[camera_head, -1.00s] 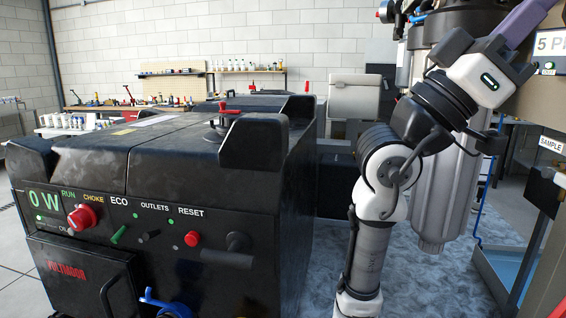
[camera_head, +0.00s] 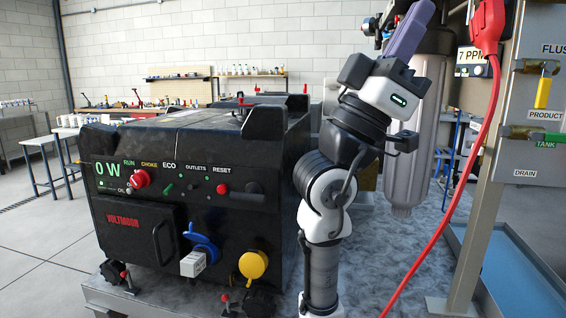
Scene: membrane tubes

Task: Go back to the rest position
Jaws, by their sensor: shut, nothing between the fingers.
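My arm rises from the bottom centre, in front of the generator's right end. My gripper (camera_head: 412,28) is at the top, pointing up, with purple-grey fingers above the white wrist with a green light. It is shut and nothing shows in it. It stands in front of a large grey cylinder (camera_head: 408,180), overlapping it in the picture; the gap between them cannot be judged.
A black generator (camera_head: 135,200) reading 0 W stands at left, with a blue plug (camera_head: 203,245) and yellow cap (camera_head: 253,265). A red cable (camera_head: 466,170) hangs at right, near a valve panel (camera_head: 545,100) and blue tray (camera_head: 500,275). Open floor lies at far left.

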